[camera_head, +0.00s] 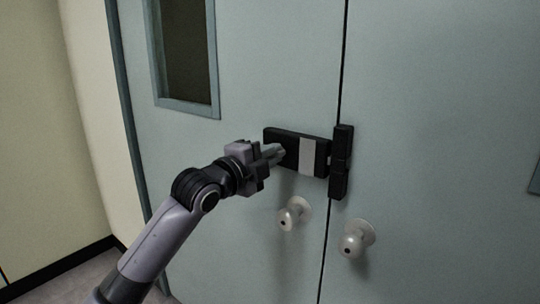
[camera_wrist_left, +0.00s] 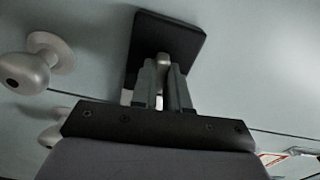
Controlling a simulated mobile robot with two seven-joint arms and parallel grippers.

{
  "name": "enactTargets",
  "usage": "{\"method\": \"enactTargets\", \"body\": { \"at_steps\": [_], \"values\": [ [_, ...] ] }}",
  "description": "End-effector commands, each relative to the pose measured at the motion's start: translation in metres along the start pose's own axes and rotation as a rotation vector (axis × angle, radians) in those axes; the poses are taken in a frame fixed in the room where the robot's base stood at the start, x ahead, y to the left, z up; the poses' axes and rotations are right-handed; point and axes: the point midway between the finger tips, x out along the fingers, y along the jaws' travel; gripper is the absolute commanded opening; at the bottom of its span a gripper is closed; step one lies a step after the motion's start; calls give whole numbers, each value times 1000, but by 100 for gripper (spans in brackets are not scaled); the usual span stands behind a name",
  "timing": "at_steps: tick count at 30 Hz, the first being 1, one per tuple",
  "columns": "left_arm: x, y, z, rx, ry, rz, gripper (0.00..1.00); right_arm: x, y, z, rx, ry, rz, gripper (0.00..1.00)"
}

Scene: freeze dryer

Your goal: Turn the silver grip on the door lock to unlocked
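The door lock (camera_head: 284,136) is a black box with a pale band, on the left door beside the gap between two doors. Its black housing also shows in the wrist view (camera_wrist_left: 172,30). The silver grip (camera_wrist_left: 163,62) stands out from the housing between my left gripper's fingertips. In the head view my left gripper (camera_head: 275,153) is at the left part of the lock, and its fingers largely hide the grip. In the wrist view the fingers (camera_wrist_left: 163,80) are close together, one on each side of the grip, with little or no gap. My right gripper is not in view.
A black catch (camera_head: 341,162) is mounted on the right door's edge. Two round knobs, a left one (camera_head: 294,213) and a right one (camera_head: 357,238), stick out below the lock. A dark window (camera_head: 188,50) is at upper left. The floor shows at lower left.

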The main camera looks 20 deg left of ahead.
Motion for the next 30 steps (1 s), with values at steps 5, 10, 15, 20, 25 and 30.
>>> {"method": "enactTargets", "body": {
  "at_steps": [5,10,15,20,25,30],
  "values": [
    [0,0,0,-10,0,1,0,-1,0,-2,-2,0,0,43],
    [0,-1,0,-60,-1,3,0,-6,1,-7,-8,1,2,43],
    [0,-3,0,-163,-1,4,0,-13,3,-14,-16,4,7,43],
    [0,-4,0,-301,-2,5,0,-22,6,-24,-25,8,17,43],
    [0,-4,0,-463,-3,4,0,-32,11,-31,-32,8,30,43],
    [0,-4,0,-625,-3,4,0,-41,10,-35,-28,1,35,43]
  ]
}}
